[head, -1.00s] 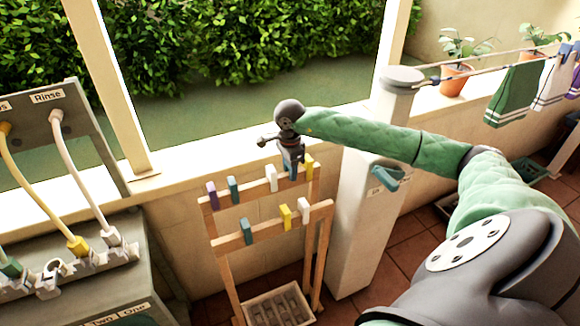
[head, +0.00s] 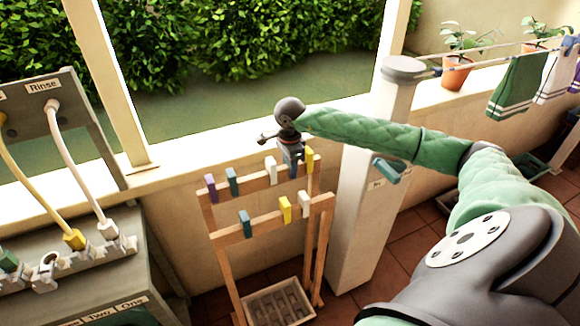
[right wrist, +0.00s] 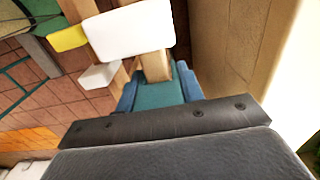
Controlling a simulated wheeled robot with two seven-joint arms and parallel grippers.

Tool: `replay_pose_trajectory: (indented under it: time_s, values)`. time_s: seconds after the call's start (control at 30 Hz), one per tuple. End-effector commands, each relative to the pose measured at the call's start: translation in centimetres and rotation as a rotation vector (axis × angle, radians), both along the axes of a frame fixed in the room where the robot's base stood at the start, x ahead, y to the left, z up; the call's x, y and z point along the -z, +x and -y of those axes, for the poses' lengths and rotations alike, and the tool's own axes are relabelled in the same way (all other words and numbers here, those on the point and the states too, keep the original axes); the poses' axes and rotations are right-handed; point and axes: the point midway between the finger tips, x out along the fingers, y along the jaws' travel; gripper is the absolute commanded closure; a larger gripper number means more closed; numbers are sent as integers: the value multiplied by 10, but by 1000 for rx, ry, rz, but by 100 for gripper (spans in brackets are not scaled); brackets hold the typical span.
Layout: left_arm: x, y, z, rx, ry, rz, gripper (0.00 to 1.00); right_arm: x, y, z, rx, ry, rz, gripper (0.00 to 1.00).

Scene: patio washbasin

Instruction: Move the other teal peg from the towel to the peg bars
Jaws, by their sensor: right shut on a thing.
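My right gripper (head: 292,164) is at the rear bar of the wooden peg bars (head: 316,204). It is shut on a teal peg (right wrist: 160,95), which shows between the blue fingertips in the right wrist view. The peg is at the bar's end, between a white peg (head: 271,170) and a yellow peg (head: 310,160); I cannot tell how far it sits over the bar. Another teal peg (head: 232,181) is on the rear bar, and one (head: 245,223) is on the front bar. The green towel (head: 516,87) hangs on the line at the right. My left gripper is out of view.
A purple peg (head: 210,187) and other yellow and white pegs are on the bars. A cream post (head: 365,220) stands close to the right of them, with a teal peg-like handle (head: 388,169). A crate (head: 278,304) sits below. The hose station (head: 75,250) is at left.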

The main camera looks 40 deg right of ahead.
Motion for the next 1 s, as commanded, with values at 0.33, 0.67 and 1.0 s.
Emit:
replay_pose_trajectory:
  time_s: [0.33,0.67,1.0]
  values:
    - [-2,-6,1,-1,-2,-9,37,1,0,0,0,0,0,84]
    - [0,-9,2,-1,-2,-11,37,1,0,0,0,0,0,37]
    - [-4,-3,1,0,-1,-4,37,-12,0,0,0,0,2,37]
